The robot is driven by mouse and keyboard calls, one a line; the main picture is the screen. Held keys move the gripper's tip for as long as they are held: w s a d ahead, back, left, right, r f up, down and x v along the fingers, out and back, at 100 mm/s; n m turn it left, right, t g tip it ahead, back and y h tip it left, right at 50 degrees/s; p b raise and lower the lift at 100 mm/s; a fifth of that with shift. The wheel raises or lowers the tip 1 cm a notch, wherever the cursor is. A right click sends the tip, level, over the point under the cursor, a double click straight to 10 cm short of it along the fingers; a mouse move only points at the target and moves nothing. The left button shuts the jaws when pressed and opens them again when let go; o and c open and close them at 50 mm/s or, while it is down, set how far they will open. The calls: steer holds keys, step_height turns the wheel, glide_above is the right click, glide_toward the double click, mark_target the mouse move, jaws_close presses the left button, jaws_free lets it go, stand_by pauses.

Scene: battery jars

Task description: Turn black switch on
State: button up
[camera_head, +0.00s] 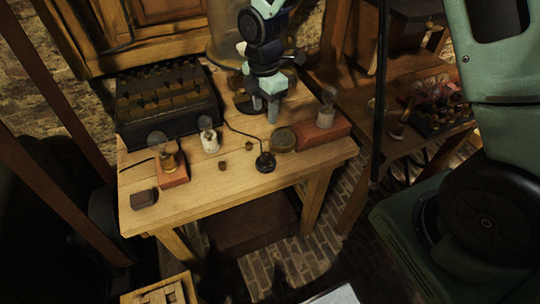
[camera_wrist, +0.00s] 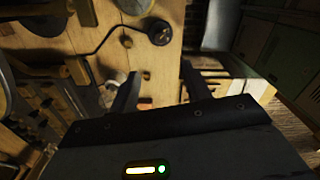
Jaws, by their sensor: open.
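A small round black switch (camera_head: 265,163) with a dark wire stands near the front middle of the wooden table. The same switch (camera_wrist: 160,32) shows at the top of the wrist view, with the wire running off to the left. I cannot tell its lever position. My gripper (camera_head: 265,108) points down over the back part of the table, behind the switch and apart from it. In the wrist view my gripper (camera_wrist: 160,70) has its fingers spread with bare wood between them, holding nothing.
A large black battery box (camera_head: 168,125) stands at the left. A bulb on a brick-red base (camera_head: 322,134) and a squat brown round object (camera_head: 283,140) are right of my gripper. Bulbs on a white holder (camera_head: 209,143) and a reddish block (camera_head: 174,178) stand left. Bare wood (camera_head: 215,187) lies in front.

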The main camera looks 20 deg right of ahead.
mark_target(266, 154)
step_height(266, 154, down, 17)
steer(key=p, duration=0.3)
stand_by(0.3)
steer(key=c, duration=1)
